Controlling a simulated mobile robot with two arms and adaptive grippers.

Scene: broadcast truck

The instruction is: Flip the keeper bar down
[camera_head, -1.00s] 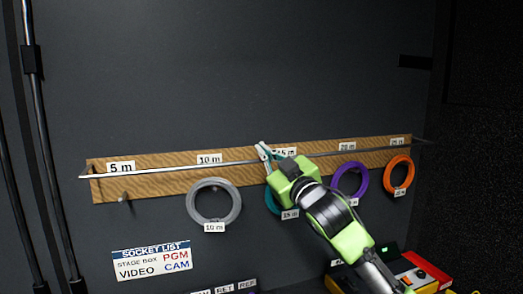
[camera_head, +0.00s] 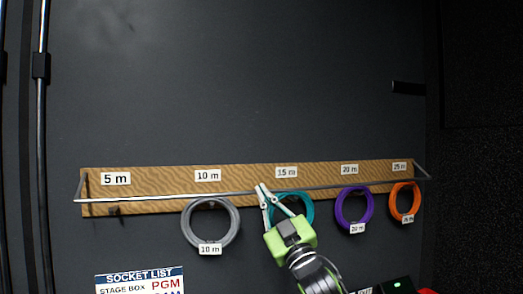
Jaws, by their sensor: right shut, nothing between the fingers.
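The keeper bar (camera_head: 150,196) is a thin metal rod running across the front of the wooden board (camera_head: 240,174). Short arms at the board's two ends carry it. It crosses low on the board, in front of the upper parts of the hung coils. My right gripper (camera_head: 262,187) comes up from below, with its fingertips together at the bar, left of the teal coil (camera_head: 311,209). It is shut with nothing held. Whether the tips touch the bar is hard to tell. My left gripper is out of view.
A grey coil (camera_head: 235,222), a purple coil (camera_head: 340,212) and an orange coil (camera_head: 392,203) hang from the board. The 5 m peg (camera_head: 115,211) is empty. A socket list sign (camera_head: 140,281) is below. The wall above is clear.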

